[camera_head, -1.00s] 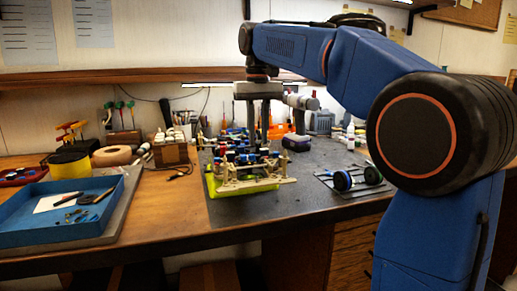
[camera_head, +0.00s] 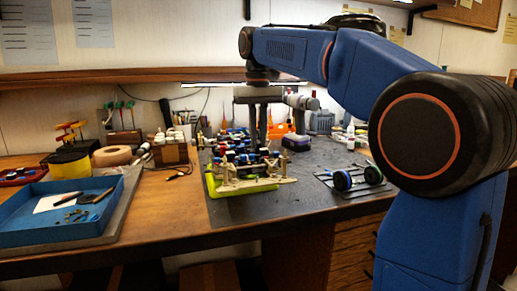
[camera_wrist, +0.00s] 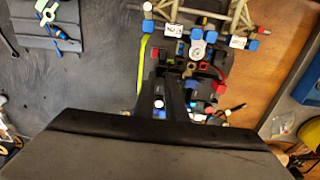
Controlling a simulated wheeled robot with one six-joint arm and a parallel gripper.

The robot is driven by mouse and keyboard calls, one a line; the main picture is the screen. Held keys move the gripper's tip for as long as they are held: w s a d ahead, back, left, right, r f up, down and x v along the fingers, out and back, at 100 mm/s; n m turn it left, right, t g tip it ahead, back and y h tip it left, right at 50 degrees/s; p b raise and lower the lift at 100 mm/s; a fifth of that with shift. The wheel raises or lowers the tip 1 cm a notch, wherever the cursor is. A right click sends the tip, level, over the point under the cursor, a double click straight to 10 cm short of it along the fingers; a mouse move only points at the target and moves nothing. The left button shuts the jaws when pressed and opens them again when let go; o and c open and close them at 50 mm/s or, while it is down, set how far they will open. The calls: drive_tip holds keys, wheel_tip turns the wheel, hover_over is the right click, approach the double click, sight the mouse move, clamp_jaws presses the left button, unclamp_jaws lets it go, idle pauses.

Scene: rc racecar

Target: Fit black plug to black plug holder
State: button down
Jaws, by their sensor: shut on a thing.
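My gripper (camera_wrist: 174,78) points down over the racecar chassis (camera_head: 250,181) on the dark work mat. In the wrist view its two dark fingers are close together among the chassis parts, shut on a small dark thing, apparently the black plug. The fingers and nearby dark parts blend, so I cannot make out its shape or whether it touches the chassis. I cannot single out the black plug holder among the dark parts around the fingertips. In the head view the gripper also shows (camera_head: 257,140), its fingertips partly lost among the chassis parts.
A wheel set (camera_head: 357,178) lies on the mat at the right. A blue tray (camera_head: 60,225) with small tools stands at the far left. The mat between chassis and wheel set is clear.

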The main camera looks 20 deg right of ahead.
sight(258, 143)
drive_tip(key=shift+r, duration=0.55)
idle(0.4)
drive_tip(key=shift+r, duration=1.9)
drive_tip(key=s+a+r, duration=0.2)
drive_tip(key=a, duration=0.1)
drive_tip(key=shift+s+r, duration=0.35)
drive_tip(key=shift+s, duration=0.05)
drive_tip(key=shift+f, duration=0.15)
drive_tip(key=shift+f, duration=2.8)
drive_tip(key=shift+f, duration=1.1)
